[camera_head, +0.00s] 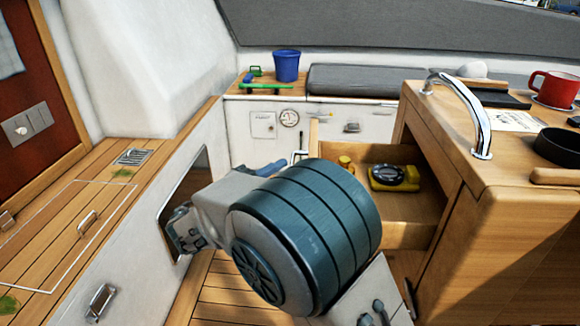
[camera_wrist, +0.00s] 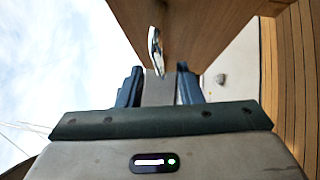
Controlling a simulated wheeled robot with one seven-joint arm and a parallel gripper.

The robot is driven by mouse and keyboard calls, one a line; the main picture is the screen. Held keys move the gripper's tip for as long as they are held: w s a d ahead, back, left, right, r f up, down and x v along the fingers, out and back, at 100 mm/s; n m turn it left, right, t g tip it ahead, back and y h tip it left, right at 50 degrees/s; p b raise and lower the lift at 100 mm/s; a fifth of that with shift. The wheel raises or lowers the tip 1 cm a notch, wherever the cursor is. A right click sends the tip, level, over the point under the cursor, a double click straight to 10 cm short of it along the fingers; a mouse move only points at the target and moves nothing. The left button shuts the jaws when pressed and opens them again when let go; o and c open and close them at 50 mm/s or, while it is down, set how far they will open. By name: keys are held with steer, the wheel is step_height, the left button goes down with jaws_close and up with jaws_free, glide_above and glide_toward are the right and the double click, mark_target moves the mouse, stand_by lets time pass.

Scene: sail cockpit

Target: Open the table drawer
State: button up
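The wooden table drawer (camera_head: 405,233) stands pulled out to the left from the table (camera_head: 475,190), with its inside showing. It holds a yellow device with a black round top (camera_head: 394,177) and a small yellow item (camera_head: 345,162). In the wrist view, the drawer's chrome handle (camera_wrist: 154,48) sits on the wooden front, just ahead of my gripper (camera_wrist: 159,75). My gripper's two dark blue fingers are apart, with a clear gap between them. The handle's near end lines up with this gap; I cannot tell whether they touch. My arm covers the drawer's lower front in the head view.
A chrome rail (camera_head: 468,108) arches over the table top. A red mug (camera_head: 556,90) and a black bowl (camera_head: 557,147) stand on it. A blue bucket (camera_head: 286,66) stands on the back ledge. A white bench side (camera_head: 140,255) borders the floor at left.

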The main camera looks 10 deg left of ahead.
steer(key=p+v, duration=0.1)
steer(key=v, duration=0.9)
steer(key=shift+d, duration=0.1)
